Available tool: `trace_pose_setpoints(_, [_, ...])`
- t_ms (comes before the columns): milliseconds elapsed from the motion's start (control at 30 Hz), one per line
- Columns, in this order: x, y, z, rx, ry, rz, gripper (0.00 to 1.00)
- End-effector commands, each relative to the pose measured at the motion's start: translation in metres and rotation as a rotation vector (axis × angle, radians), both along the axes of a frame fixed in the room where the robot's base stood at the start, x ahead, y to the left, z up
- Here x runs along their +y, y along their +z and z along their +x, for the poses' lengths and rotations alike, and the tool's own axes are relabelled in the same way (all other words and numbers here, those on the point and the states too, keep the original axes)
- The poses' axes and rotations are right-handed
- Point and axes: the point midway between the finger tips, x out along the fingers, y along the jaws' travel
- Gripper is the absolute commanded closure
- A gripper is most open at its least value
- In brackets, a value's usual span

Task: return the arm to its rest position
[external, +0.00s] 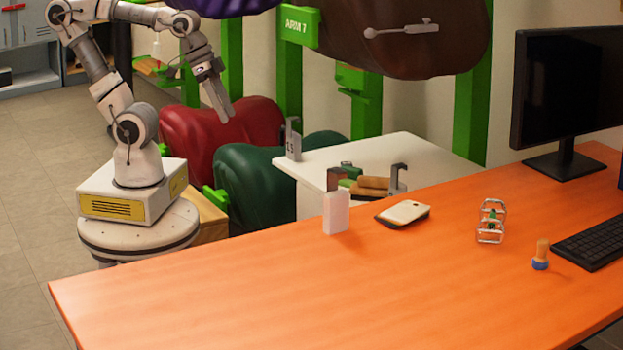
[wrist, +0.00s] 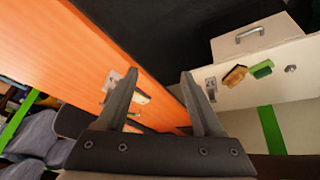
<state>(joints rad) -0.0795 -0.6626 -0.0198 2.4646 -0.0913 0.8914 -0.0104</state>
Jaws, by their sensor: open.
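My arm (external: 95,70) rises from its white base and bends over at the top left of the external view. My gripper (external: 226,112) hangs at its end, pointing down, in front of the red saddle (external: 205,145) and the green uprights. In the wrist view my gripper (wrist: 158,76) shows two fingers spread apart with nothing between them. They are above the gap beside the orange table (wrist: 75,45).
The orange table (external: 260,300) carries a white block (external: 336,212), a light pad (external: 403,212), stirrup-like metal frames (external: 490,222), a brush (external: 541,255), a keyboard and a monitor (external: 567,90). A green saddle (external: 265,185) and white side table (external: 400,147) stand behind.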

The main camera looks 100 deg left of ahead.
Motion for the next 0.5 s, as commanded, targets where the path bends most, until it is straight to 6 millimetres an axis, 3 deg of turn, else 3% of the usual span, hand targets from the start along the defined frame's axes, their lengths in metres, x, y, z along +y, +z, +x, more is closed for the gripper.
trace_pose_setpoints(167, [0.0007, 0.0033, -0.0149, -0.038, -0.085, 0.075, 0.32])
trace_pose_setpoints(500, [0.0013, 0.0036, -0.0163, -0.041, -0.093, 0.084, 0.32])
